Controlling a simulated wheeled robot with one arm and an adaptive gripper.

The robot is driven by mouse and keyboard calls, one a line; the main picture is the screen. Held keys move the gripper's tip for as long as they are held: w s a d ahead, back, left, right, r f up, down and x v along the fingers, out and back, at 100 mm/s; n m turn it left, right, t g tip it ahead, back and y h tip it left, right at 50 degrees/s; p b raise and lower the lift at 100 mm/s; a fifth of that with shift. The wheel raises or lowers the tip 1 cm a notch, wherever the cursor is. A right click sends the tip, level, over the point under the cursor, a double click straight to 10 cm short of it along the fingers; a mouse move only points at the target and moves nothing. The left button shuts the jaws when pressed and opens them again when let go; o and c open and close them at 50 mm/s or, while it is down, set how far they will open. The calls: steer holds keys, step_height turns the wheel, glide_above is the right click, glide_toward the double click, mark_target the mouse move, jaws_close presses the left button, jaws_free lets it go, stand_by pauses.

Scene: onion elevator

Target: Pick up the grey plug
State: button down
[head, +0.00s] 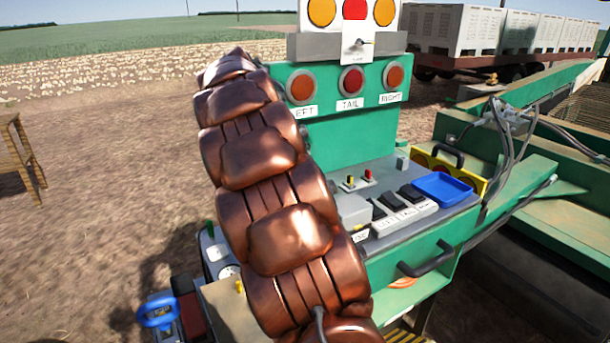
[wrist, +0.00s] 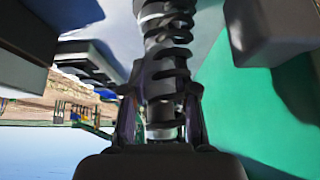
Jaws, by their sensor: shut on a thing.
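My gripper (wrist: 162,105) is in the middle of the wrist view, with its dark fingers on both sides of a grey, ribbed, plug-like piece (wrist: 168,68). The fingers are shut on it, and I take it to be the grey plug. Its ribbed part runs up to the top edge of the view. Whether its far end touches anything cannot be told. In the head view my brown, padded arm covers the centre left and hides my gripper and the plug.
The green control console (head: 345,140) bears lamps, switches (head: 405,205) and a blue tray (head: 443,188). A grey block (wrist: 272,30) is close on the right in the wrist view. Cables (head: 510,125) hang at the right. A wooden stand (head: 22,160) is at the far left, with open soil between.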

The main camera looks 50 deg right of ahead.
step_height(320, 180, up, 2)
steer(key=shift+w+r+b, duration=0.1)
steer(key=shift+r+b, duration=0.05)
steer(key=shift+b, duration=0.4)
steer(key=w+a+b, duration=0.1)
steer(key=w+a, duration=0.1)
steer(key=a, duration=0.6)
steer(key=w+a+b, duration=0.2)
steer(key=w+a, duration=0.1)
steer(key=a, duration=0.6)
steer(key=shift+w+b, duration=0.15)
steer(key=shift+b, duration=0.15)
